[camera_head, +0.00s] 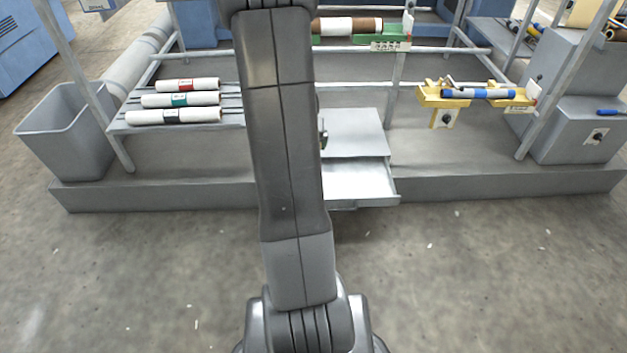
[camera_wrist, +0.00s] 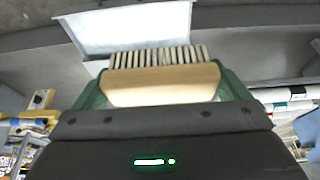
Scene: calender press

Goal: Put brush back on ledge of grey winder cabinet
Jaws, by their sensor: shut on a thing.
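A brush (camera_wrist: 162,85) with a pale wooden back and a row of bristles shows in the wrist view. My gripper (camera_wrist: 165,90), with green fingers, is shut on it, and the bristles point to the top of that picture. A blue-handled tool (camera_head: 609,112) lies on that step. The cabinet is well to the right of my arm.
A light grey box with an open drawer (camera_head: 365,182) stands behind my arm. White rolls (camera_head: 175,115) lie on a rack at left, beside a grey bin (camera_head: 68,130). The front floor is clear.

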